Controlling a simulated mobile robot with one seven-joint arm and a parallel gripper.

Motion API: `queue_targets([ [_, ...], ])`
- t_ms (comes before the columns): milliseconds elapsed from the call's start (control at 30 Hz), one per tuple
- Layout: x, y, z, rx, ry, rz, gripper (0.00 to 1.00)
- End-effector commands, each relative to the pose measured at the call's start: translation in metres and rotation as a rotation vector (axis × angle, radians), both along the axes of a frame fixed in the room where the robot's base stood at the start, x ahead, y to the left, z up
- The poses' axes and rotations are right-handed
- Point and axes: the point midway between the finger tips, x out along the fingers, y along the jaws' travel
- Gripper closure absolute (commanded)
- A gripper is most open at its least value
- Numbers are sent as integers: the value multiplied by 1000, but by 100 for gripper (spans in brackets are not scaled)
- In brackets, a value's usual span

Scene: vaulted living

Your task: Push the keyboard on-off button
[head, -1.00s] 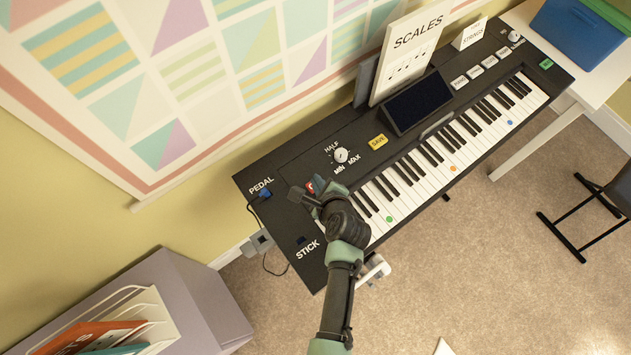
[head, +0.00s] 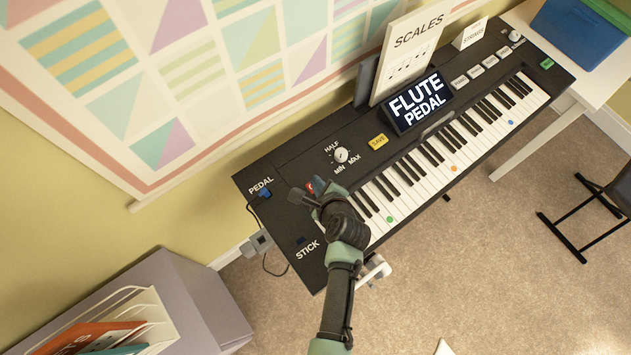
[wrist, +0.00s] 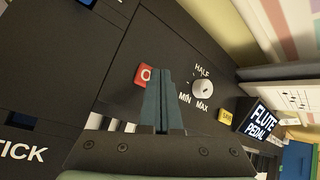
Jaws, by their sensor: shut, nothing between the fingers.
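The black keyboard (head: 290,165) stands along the wall, and its screen (head: 417,101) is lit with "FLUTE PEDAL". The red on-off button (head: 311,187) lies on the left part of its panel, partly behind my gripper in the head view. In the wrist view the red button (wrist: 143,75) shows a white ring mark, just left of my fingertips. My gripper (wrist: 167,72) is shut and empty, with its tips beside the button. I cannot tell whether they touch it. In the head view my gripper (head: 316,194) is over the panel's left end.
A white knob (head: 341,155) marked MIN, HALF and MAX and a yellow SAVE button (head: 378,141) are close by on the panel. A SCALES booklet (head: 412,45) stands behind the screen. A pedal plug (head: 265,194) with a cable is at the left end.

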Motion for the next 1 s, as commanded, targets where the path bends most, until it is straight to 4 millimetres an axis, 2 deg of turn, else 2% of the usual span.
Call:
queue_targets([
  [233,0,0,9,0,0,0,100],
  [633,0,0,12,0,0,0,100],
  [1000,0,0,46,0,-1,-1,100],
])
